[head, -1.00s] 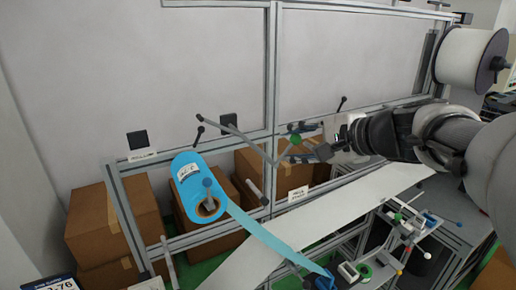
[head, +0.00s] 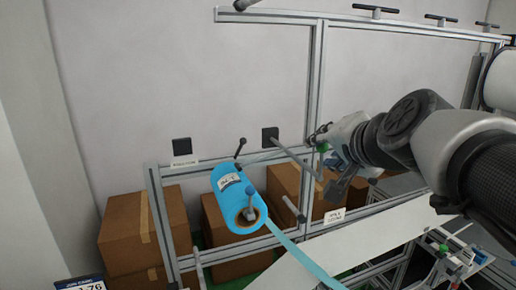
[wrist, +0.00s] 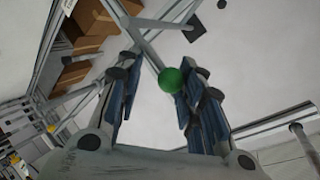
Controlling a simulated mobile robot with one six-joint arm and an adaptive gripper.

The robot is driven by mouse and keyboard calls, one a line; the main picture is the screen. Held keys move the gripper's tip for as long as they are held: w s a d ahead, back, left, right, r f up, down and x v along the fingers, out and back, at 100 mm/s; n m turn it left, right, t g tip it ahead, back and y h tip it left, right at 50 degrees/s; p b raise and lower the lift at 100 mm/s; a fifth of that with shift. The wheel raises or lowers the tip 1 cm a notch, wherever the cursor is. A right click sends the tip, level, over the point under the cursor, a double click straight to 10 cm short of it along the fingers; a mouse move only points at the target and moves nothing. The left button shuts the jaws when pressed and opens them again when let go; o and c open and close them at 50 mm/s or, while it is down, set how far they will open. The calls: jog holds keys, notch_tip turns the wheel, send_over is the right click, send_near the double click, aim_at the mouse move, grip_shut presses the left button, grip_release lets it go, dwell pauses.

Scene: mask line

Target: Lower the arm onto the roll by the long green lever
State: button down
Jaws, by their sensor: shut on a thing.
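The blue roll (head: 234,197) sits on its spindle on the metal frame, and a blue strip (head: 296,249) runs down from it to the right. My gripper (head: 327,158) is right of the roll, at the lever. In the wrist view the lever's green knob (wrist: 171,80) shows between my fingers, close to the right one. My gripper is shut on the lever.
Cardboard boxes (head: 143,230) stand behind and below the frame. A black-knobbed rod (head: 240,147) stands beside the roll's top. A white web (head: 345,243) runs across the lower right, with small machine parts beside it.

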jog(key=shift+s+a+f, duration=0.15)
jog(key=shift+a+f, duration=0.3)
jog(key=shift+f, duration=0.1)
jog(key=shift+n, duration=0.3)
jog(key=c, duration=1.5)
grip_release()
jog(key=o, duration=0.5)
jog(key=shift+a+r, duration=0.15)
jog(key=shift+o, duration=0.2)
jog(key=shift+s, duration=0.1)
jog(key=shift+r, duration=0.15)
